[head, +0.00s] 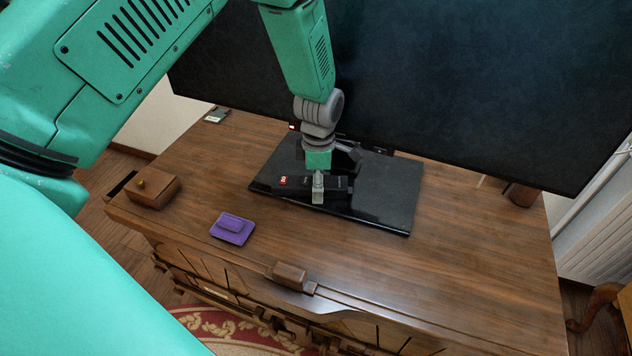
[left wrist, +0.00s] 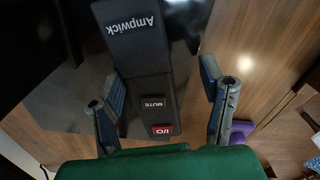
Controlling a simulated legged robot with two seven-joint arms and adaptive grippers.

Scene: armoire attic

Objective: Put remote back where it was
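The black remote (head: 299,185), with a red button at its left end, lies on the dark TV stand base (head: 385,205). In the left wrist view the remote (left wrist: 138,50) shows "Ampwick", a MUTE button and a red I/O button. My left gripper (head: 334,172) is over the remote. In the left wrist view its fingers (left wrist: 160,76) are spread on either side of the remote, with gaps visible, so it is open and does not grip it. Part of the remote is hidden behind a finger in the head view. My right gripper is not in view.
A large TV (head: 440,80) rises behind the base. On the wooden cabinet top (head: 470,250) are a small wooden box (head: 152,187) and a purple object (head: 232,229) at the left. A brown object (head: 522,194) stands at the far right. The front right of the top is clear.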

